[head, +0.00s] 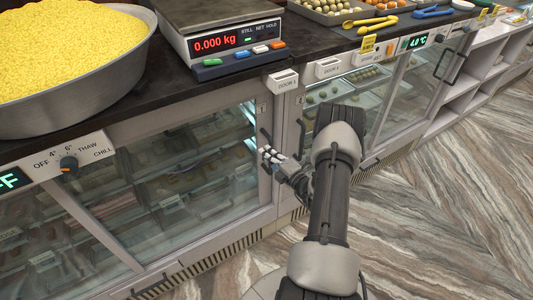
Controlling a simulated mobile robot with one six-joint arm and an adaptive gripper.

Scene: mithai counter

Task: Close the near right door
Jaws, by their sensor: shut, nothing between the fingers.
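The near glass-fronted cabinet has a right door (190,165) with a grey frame and clear glass, below the counter. Trays show dimly behind the glass, and a bright strip shows near its right edge. A dark upright handle (265,139) is on the door's right side. I cannot tell how far the door stands from its frame. My gripper (268,156) is shut and empty, at the right edge of this door, just below the handle. I cannot tell whether it touches the door. My arm hides part of the cabinet to the right.
A wide bowl of yellow grains (70,50) and a weighing scale (222,38) stand on the dark counter. A thermostat knob (68,164) sits on the left panel. Another glass cabinet (415,88) and white shelves (480,80) continue right. The striped floor (440,210) is clear.

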